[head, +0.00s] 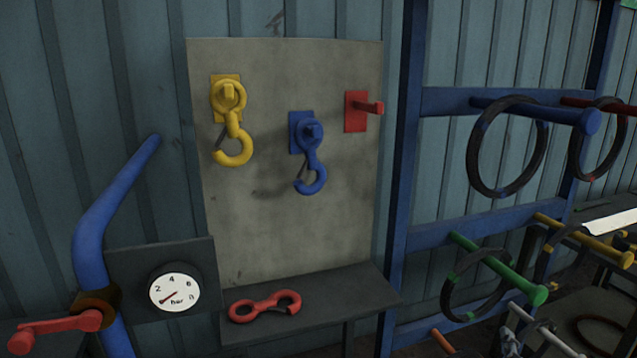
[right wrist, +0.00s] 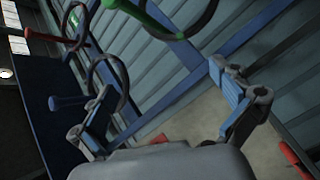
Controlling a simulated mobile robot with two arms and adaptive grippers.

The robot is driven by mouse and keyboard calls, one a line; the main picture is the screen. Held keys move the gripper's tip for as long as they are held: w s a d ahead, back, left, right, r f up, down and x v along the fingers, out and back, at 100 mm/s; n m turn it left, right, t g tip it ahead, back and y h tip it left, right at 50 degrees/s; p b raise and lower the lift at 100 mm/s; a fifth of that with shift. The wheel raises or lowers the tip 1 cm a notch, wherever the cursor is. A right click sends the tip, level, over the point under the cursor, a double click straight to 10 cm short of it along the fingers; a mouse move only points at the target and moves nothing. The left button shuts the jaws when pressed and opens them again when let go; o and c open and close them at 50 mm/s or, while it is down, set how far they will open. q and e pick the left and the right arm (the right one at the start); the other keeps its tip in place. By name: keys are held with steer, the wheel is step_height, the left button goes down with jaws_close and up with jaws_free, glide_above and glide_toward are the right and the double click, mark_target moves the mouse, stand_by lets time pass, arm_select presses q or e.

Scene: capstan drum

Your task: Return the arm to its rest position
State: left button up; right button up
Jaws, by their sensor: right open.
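My right gripper (right wrist: 160,78) shows in the right wrist view, with its two fingers spread wide and nothing between them. Blue frame bars, ribbed wall and a pale panel lie beyond the fingers. In the head view, a small grey part at the lower right edge may belong to my right gripper, but I cannot tell. My left gripper is not in view. A red hook (head: 265,306) lies on the dark shelf (head: 350,293) below the grey board (head: 270,210). A yellow hook (head: 234,146) and a blue hook (head: 311,178) hang on the board.
A bare red peg (head: 367,108) sticks out at the board's upper right. A blue rack (head: 399,190) at right carries rings, such as one dark ring (head: 470,150), on protruding pegs. A blue pipe (head: 95,220), a red lever (head: 60,326) and a gauge (head: 174,289) stand at left.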

steer(key=s+a+f+m+g+y, duration=0.2)
steer(key=s+f+m+g+y, duration=0.35)
steer(key=s+f, duration=0.75)
steer(key=s+a+f+g+y, duration=0.1)
steer(key=s+a+f+g, duration=0.25)
steer(key=s, duration=0.25)
steer(key=s+a+f+g+y, duration=0.1)
steer(key=s+a+f+g, duration=0.25)
steer(key=s, duration=0.35)
step_height(320, 180, down, 25)
steer(key=g, duration=0.1)
steer(key=s+d+f, duration=0.2)
steer(key=s+f, duration=0.6)
steer(key=f, duration=0.1)
steer(key=s+d+f+g, duration=0.1)
steer(key=s+d+f, duration=0.1)
steer(key=s+f, duration=0.7)
steer(key=shift+s+n, duration=0.15)
steer(key=shift+n, duration=0.3)
